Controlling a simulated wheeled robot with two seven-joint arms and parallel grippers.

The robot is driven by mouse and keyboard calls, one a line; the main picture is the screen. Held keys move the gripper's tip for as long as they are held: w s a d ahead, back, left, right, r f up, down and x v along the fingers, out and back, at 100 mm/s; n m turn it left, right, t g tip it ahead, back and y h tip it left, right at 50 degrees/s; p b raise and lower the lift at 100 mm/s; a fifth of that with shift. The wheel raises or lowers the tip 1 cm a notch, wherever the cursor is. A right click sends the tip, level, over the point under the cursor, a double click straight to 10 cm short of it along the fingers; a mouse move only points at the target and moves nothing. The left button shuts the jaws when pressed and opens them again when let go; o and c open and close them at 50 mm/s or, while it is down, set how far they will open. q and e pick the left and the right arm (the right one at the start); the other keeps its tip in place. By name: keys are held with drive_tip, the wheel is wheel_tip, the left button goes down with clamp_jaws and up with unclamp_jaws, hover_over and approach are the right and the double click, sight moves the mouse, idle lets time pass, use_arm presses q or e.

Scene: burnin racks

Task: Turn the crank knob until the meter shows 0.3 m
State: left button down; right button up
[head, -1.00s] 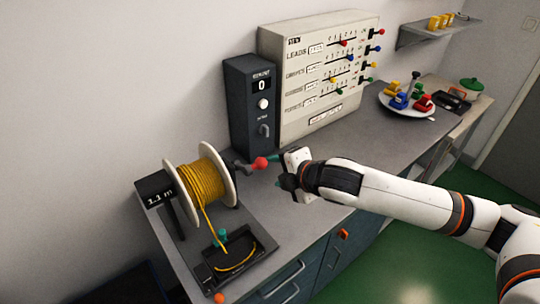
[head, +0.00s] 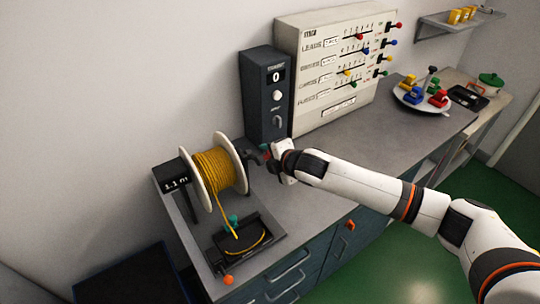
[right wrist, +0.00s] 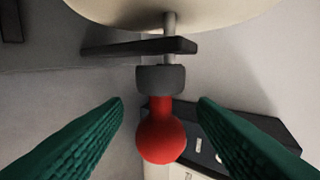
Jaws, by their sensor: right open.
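The crank knob is a red ball on a short red stem; in the right wrist view the knob (right wrist: 161,138) hangs between my two green fingertips, with space on both sides. In the head view it is mostly hidden by my right gripper (head: 268,154), which is at the crank beside the reel. The right gripper (right wrist: 161,108) is open and apart from the knob. The dark crank arm (right wrist: 140,47) joins a metal shaft at the reel's white flange (right wrist: 165,12). The reel of yellow cord (head: 217,172) stands on the bench; the meter (head: 175,185) beside it appears to read 1.1 m.
A dark box with a display (head: 267,95) stands behind the crank, close to my right gripper. A beige slider panel (head: 335,75) is right of it. A plate (head: 405,100) of coloured pieces is farther right. The grey bench top (head: 310,205) is clear near the front.

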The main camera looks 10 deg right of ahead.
use_arm(q)
drive_tip(key=shift+a, duration=0.1)
use_arm(e)
drive_tip(key=shift+w+a+f, duration=0.1)
drive_tip(key=c, duration=1)
use_arm(q)
drive_tip(key=shift+s+a, duration=0.15)
drive_tip(key=shift+s, duration=0.15)
use_arm(e)
clamp_jaws()
